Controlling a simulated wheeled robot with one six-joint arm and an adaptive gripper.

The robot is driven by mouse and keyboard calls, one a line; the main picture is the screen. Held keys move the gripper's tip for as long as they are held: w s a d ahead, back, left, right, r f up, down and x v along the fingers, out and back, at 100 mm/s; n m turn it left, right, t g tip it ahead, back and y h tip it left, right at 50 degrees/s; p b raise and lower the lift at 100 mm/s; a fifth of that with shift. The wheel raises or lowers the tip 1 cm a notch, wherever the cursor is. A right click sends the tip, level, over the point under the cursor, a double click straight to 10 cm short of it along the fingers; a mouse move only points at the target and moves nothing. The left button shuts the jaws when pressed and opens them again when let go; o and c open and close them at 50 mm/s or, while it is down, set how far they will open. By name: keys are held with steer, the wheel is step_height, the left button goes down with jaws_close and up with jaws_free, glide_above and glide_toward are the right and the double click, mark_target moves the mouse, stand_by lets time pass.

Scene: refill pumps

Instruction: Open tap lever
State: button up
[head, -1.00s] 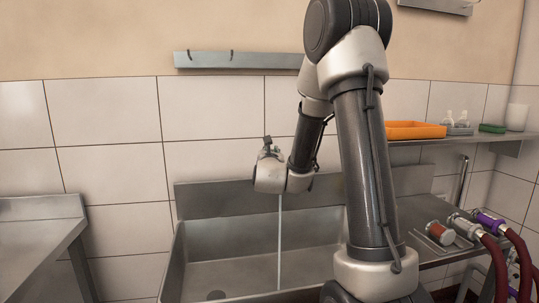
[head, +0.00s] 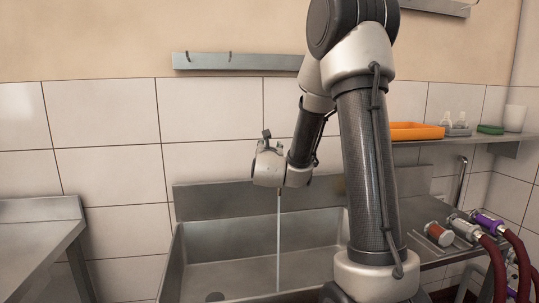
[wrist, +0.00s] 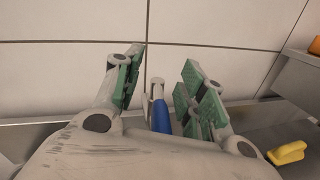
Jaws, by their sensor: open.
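The tap lever shows in the wrist view as a blue handle (wrist: 160,115) with a pale grey end, standing between the fingers of my gripper (wrist: 158,82). The green-padded fingers are spread apart, with visible gaps on both sides of the lever. In the head view my gripper (head: 267,142) is small and points up and away, behind my wrist. The tap body is hidden by my wrist there. A thin pale vertical stream (head: 278,235), which looks like running water, falls below my wrist into the sink (head: 215,278).
A wall shelf (head: 497,148) at the right holds an orange tray (head: 416,132), small bottles and a green sponge (head: 490,129). Red hoses (head: 494,265) stand at the lower right. A yellow object (wrist: 287,153) shows at the wrist view's right. A steel table (head: 40,225) stands left.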

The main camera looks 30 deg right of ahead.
step_height(320, 180, up, 8)
steer(key=shift+r, duration=0.1)
stand_by(0.5)
